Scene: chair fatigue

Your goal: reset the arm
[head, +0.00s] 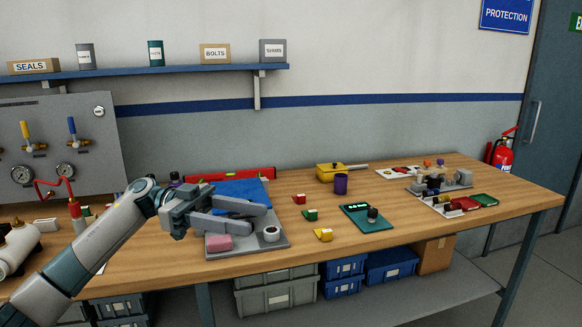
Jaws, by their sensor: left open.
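My left gripper (268,219) shows in the head view, its arm (105,228) coming in from the lower left. Its two grey fingers are spread apart and point right, with nothing seen between them. It is above a grey tray (247,249) on the wooden workbench (360,261). A pink block (218,242) and a white ring-shaped piece (271,234) are on the tray. A blue mat or cloth (240,191) lies behind the fingers and is partly hidden by them. My right gripper is not in view.
Small red (299,199), green (310,215) and yellow (323,235) pieces lie right of the tray. A gauge panel (50,150) stands at left. The front right bench top is clear.

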